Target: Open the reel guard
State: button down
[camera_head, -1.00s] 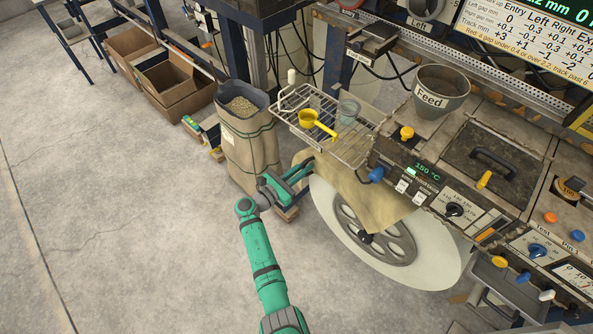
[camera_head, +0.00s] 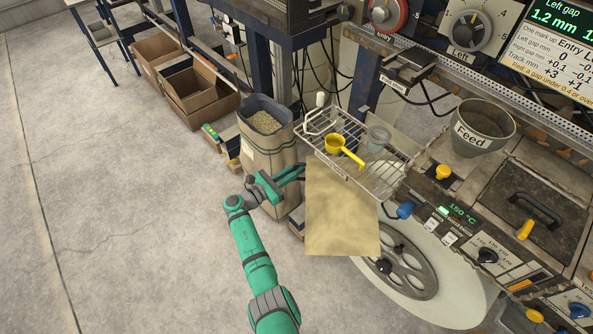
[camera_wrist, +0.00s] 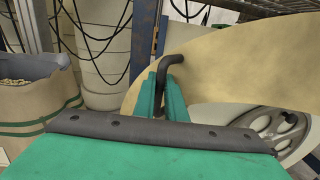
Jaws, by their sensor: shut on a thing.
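The reel guard (camera_head: 343,210) is a tan, brass-coloured sheet below the wire rack. It stands in front of the upper left part of the large pale reel (camera_head: 455,295), whose grey spoked hub shows to its right. In the wrist view the guard (camera_wrist: 235,72) spreads right from the fingers, with the reel hub (camera_wrist: 265,125) below it. My gripper (camera_head: 300,172) is at the guard's upper left edge. In the wrist view my gripper (camera_wrist: 165,95) is shut on a bent black handle (camera_wrist: 170,63) at the guard's left end.
A sack of pellets (camera_head: 268,150) stands close left of my gripper. The wire rack (camera_head: 375,178) above the guard holds a yellow scoop (camera_head: 343,148) and a clear cup (camera_head: 378,138). A blue knob (camera_head: 404,211) is right of the guard. The floor at left is open.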

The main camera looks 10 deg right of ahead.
jog(key=shift+d+f, duration=0.1)
jog(key=shift+d, duration=0.2)
jog(key=c, duration=2.2)
grip_release()
jog(key=shift+o, duration=0.6)
jog(key=shift+w, duration=0.15)
jog(key=shift+a, duration=0.25)
jog(key=v, duration=1)
jog(key=shift+s+a, duration=0.3)
